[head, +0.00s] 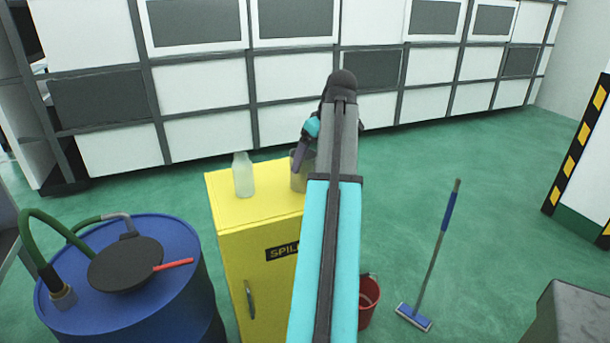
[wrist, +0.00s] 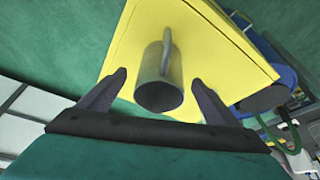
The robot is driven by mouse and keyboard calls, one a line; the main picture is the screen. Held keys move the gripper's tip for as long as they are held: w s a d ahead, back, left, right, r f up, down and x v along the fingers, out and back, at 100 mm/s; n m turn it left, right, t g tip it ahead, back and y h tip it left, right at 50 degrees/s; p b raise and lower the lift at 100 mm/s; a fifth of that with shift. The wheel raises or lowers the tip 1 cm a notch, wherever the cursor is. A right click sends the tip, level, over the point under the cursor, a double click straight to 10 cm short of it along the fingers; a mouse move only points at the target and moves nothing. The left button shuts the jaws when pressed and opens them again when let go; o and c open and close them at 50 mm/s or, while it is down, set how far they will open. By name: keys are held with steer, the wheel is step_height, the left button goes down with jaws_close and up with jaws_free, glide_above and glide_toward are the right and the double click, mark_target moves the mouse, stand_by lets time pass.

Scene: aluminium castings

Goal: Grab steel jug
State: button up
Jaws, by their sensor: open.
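The steel jug (wrist: 158,95) stands on top of the yellow spill cabinet (wrist: 203,45). In the wrist view it is a grey cylinder with its handle towards the top of the picture. My gripper (wrist: 160,82) is open, with one finger on each side of the jug and a visible gap at both sides. I cannot tell how far the fingertips are from it in depth. In the head view the jug (head: 298,180) is partly hidden behind my gripper (head: 301,165) and arm.
A pale translucent bottle (head: 243,176) stands on the cabinet left of the jug. A blue drum (head: 185,270) with a hose and black lid is at the left. A red bucket (head: 369,300) and a mop (head: 436,245) are right of the cabinet. Green floor lies open beyond.

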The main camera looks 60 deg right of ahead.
mark_target(306, 169)
steer(key=shift+p+x, duration=0.7)
steer(key=shift+x, duration=1.9)
steer(key=shift+w+a, duration=0.1)
steer(key=shift+w, duration=0.05)
steer(key=c, duration=1.2)
steer(key=shift+c, duration=0.2)
steer(key=shift+r, duration=0.15)
steer(key=shift+r+b, duration=0.5)
steer(key=shift+r, duration=1.05)
steer(key=s+a+r+b, duration=0.1)
steer(key=s+a, duration=0.1)
steer(key=s, duration=0.5)
steer(key=s+a+b, duration=0.1)
steer(key=s, duration=0.7)
steer(key=shift+s+a+r+b, duration=0.3)
steer(key=shift+a+r+b, duration=0.05)
